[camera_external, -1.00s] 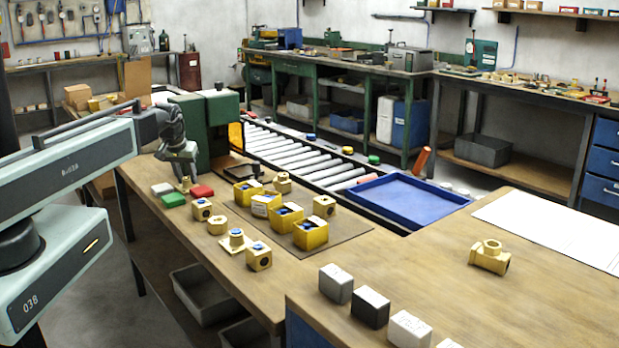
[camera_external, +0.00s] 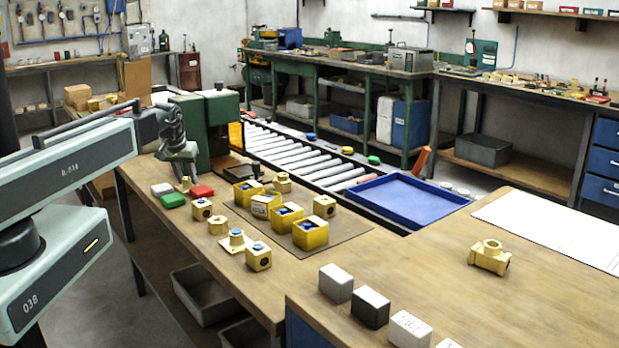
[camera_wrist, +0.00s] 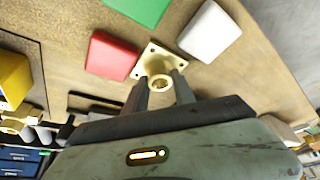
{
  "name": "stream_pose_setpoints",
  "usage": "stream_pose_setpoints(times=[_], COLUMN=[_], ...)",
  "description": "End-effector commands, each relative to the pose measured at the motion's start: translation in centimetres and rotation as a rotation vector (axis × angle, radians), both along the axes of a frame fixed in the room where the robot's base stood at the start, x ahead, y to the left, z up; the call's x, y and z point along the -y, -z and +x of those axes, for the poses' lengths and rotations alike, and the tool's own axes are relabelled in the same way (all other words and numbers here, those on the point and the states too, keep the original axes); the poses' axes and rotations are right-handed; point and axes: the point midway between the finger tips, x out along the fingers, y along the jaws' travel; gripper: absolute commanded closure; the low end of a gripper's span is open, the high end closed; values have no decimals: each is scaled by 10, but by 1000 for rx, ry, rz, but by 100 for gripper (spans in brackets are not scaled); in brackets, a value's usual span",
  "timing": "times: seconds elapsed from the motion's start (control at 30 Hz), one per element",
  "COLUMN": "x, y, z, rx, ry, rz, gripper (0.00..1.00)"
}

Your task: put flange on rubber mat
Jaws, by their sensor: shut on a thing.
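The brass flange (camera_external: 184,184) stands at the far left end of the near bench, under my gripper (camera_external: 184,177). In the wrist view the flange (camera_wrist: 150,62) shows a square plate with corner holes and a round neck. My gripper (camera_wrist: 160,85) is shut on its neck there. The plate looks to be at bench level; whether it touches the bench I cannot tell. The flat brown rubber mat (camera_external: 345,229) lies to the right, with yellow bins on it. Another flange-like brass part with a blue top (camera_external: 237,241) stands in front of the mat.
Red (camera_external: 202,191), green (camera_external: 173,200) and white (camera_external: 161,189) blocks lie close around the flange. Several yellow bins (camera_external: 310,236) and brass fittings (camera_external: 324,206) crowd the mat. Its right front strip is bare. A green machine (camera_external: 205,130) stands behind my gripper.

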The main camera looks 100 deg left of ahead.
Motion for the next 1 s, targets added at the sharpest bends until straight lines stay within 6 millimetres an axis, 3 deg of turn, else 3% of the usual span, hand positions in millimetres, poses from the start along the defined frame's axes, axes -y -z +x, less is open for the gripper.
stream_pose_setpoints(times=[0.27,0.63,1.0], x=[0,0,0], y=[-27,-97,-100], z=[0,0,0], rx=[0,0,0], ry=[0,0,0], rz=[1,1,1], gripper=[100,100,100])
